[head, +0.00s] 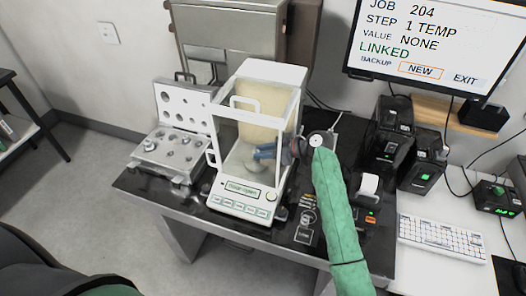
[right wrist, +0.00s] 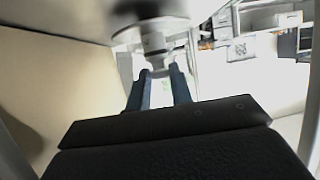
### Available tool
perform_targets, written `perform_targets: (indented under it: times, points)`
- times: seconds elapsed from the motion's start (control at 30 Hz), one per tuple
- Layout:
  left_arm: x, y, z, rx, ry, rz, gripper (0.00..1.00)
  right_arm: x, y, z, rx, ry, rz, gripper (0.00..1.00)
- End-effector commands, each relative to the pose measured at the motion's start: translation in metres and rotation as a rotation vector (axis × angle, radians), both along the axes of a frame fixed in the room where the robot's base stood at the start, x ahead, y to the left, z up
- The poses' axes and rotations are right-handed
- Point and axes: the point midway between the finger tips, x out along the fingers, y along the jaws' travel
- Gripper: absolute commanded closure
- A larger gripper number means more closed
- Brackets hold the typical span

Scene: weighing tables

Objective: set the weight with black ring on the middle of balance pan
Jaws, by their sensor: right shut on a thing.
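The balance (head: 243,190) stands on the dark table, with a glass case around its weighing chamber. My right arm reaches into the chamber from the right. My right gripper (head: 259,152) has blue fingers and is inside the case, low over the pan area. In the right wrist view its fingers (right wrist: 158,88) are shut on a shiny metal weight (right wrist: 153,42). A dark blurred band shows above the weight there; I cannot tell whether it is the black ring. The pan is mostly hidden, and contact between weight and pan cannot be told. My left gripper is out of view.
An open weight case (head: 145,168) with several metal weights lies left of the balance, its lid (head: 184,107) raised. A small printer (head: 369,190), black units (head: 392,140) and a keyboard (head: 440,236) stand to the right. The glass walls are close around my right gripper.

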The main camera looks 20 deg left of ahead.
Motion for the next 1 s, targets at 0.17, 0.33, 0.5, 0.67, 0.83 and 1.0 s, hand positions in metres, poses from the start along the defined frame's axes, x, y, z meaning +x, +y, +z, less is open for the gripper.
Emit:
perform_targets:
  times: [0.17, 0.33, 0.5, 0.67, 0.83, 1.0]
  points:
    - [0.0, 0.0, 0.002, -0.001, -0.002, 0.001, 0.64, 0.0, 0.0, 0.0, 0.0, 0.0, 0.0, 0.56]
    - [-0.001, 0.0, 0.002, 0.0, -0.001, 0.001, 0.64, 0.0, 0.0, 0.0, 0.0, 0.0, 0.0, 0.56]
    - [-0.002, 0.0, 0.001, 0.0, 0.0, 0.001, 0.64, 0.0, 0.0, 0.001, 0.0, 0.0, 0.0, 0.56]
    - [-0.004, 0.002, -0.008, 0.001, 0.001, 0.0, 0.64, 0.001, -0.004, 0.002, 0.0, 0.0, -0.001, 0.56]
    - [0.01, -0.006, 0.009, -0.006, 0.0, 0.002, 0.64, 0.002, -0.017, 0.007, 0.0, -0.002, -0.001, 0.56]
    - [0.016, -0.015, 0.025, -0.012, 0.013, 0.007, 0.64, 0.004, -0.039, 0.014, -0.001, -0.003, -0.001, 0.56]
